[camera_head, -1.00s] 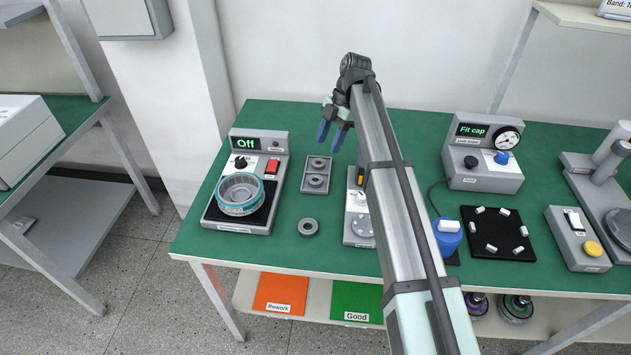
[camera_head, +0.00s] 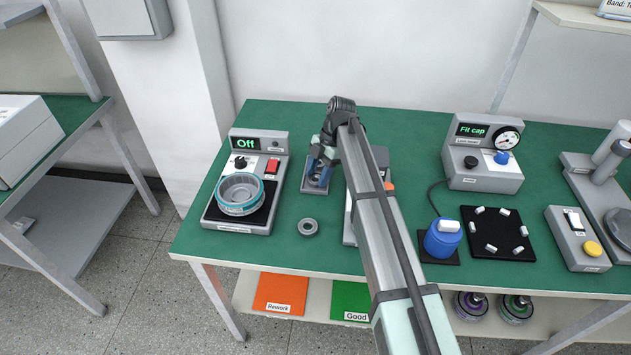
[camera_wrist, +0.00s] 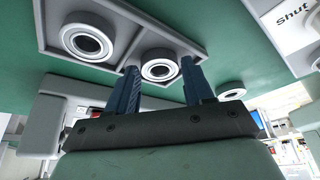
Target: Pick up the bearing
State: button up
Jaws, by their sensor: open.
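Two grey ring-shaped bearings sit in a small grey tray (camera_head: 318,190). In the wrist view one bearing (camera_wrist: 160,66) shows between my fingertips and the other bearing (camera_wrist: 87,39) lies in the neighbouring compartment to the left. My gripper (camera_head: 319,168) is open over the tray, with its two blue fingers apart; the wrist view shows the gripper (camera_wrist: 160,75) empty. I cannot tell whether the fingertips are level with the bearing or above it. A third, loose ring (camera_head: 308,227) lies on the green table in front of the tray; it also shows in the wrist view (camera_wrist: 232,90).
A grey station reading "Off" (camera_head: 270,141) holds a teal-rimmed ring part (camera_head: 240,193) left of the tray. Another device (camera_head: 380,157) stands close on the right, partly behind my arm. The green table (camera_head: 285,250) is bare around the loose ring.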

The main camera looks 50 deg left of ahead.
jog(key=shift+s+f, duration=0.1)
jog(key=shift+f, duration=0.05)
jog(key=c, duration=0.9)
